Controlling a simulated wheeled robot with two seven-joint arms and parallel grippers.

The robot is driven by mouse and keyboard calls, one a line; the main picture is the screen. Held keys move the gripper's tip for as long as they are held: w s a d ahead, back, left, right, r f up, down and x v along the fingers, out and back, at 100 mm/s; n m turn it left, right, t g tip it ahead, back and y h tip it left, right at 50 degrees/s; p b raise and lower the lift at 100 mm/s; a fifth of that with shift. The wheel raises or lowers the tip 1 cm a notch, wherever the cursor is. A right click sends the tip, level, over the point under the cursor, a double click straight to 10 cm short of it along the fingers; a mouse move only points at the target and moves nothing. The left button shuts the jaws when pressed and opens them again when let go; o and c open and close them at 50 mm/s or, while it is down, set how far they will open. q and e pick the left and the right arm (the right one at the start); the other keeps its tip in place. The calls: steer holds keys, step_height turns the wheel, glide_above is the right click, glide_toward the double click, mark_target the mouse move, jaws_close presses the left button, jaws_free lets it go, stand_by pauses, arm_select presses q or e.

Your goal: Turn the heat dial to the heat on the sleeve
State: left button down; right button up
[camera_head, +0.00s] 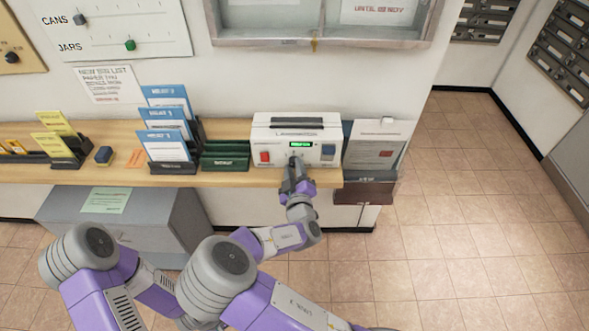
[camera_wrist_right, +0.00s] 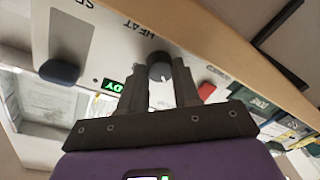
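The white laminator (camera_head: 320,133) stands on the wooden counter with a lit green display (camera_head: 301,144). The wrist view shows its dark round heat dial (camera_wrist_right: 159,68), with a white mark, beside the printed word HEAT. My right gripper (camera_head: 294,163) is at the laminator's front, and it also shows in the wrist view (camera_wrist_right: 160,78). Its fingers are apart, one on each side of the dial; whether they touch it is hard to tell. In the head view the gripper hides the dial. I cannot make out which item is the sleeve. My left gripper is out of view.
A red switch (camera_head: 265,157) and a blue control (camera_head: 327,152) flank the dial. Blue leaflets in a rack (camera_head: 172,168) and dark green packs (camera_head: 226,158) stand left of the laminator. A grey holder with a paper (camera_head: 377,140) stands at the counter's right end. Open floor lies right.

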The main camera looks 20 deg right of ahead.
steer(key=shift+c, duration=0.9)
steer(key=shift+m, duration=0.3)
steer(key=m+b, duration=0.1)
steer(key=m, duration=0.1)
steer(key=m+b, duration=0.1)
steer(key=b, duration=0.1)
steer(key=shift+f+m, duration=0.2)
steer(key=shift+m, duration=0.2)
steer(key=m+b, duration=0.4)
steer(key=shift+m+t+h, duration=0.3)
steer(key=shift+m+h, duration=0.1)
steer(key=m+b, duration=0.2)
steer(key=m, duration=0.4)
steer(key=shift+h, duration=0.3)
steer(key=m+h, duration=0.1)
steer(key=m, duration=0.5)
steer(key=shift+a, duration=0.1)
